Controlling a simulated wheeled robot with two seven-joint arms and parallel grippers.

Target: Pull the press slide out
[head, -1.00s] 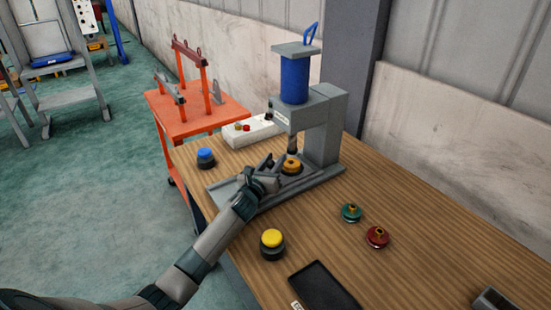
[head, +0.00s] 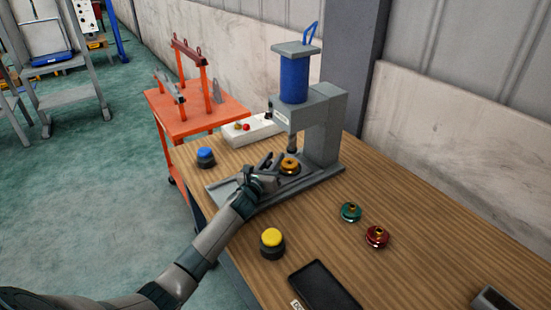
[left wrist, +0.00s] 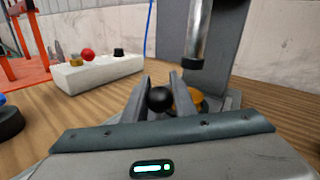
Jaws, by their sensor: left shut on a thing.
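The grey press (head: 322,130) with a blue cylinder stands at the back of the wooden table. Its slide carries an orange part (head: 289,165), which sits close to the ram (head: 291,144). My left gripper (head: 268,170) is at the front left of the orange part, low over the press base (head: 225,192). In the left wrist view its two fingers (left wrist: 158,98) are closed around a black ball knob (left wrist: 160,99). The orange part (left wrist: 190,100) shows just behind the right finger, partly hidden. My right gripper is not in view.
A white control box (head: 252,130) and a blue-topped button (head: 205,157) stand left of the press. A yellow-topped button (head: 272,242), a green part (head: 351,212), a red part (head: 376,236) and a black tray (head: 322,287) lie in front. An orange cart (head: 205,120) adjoins the table.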

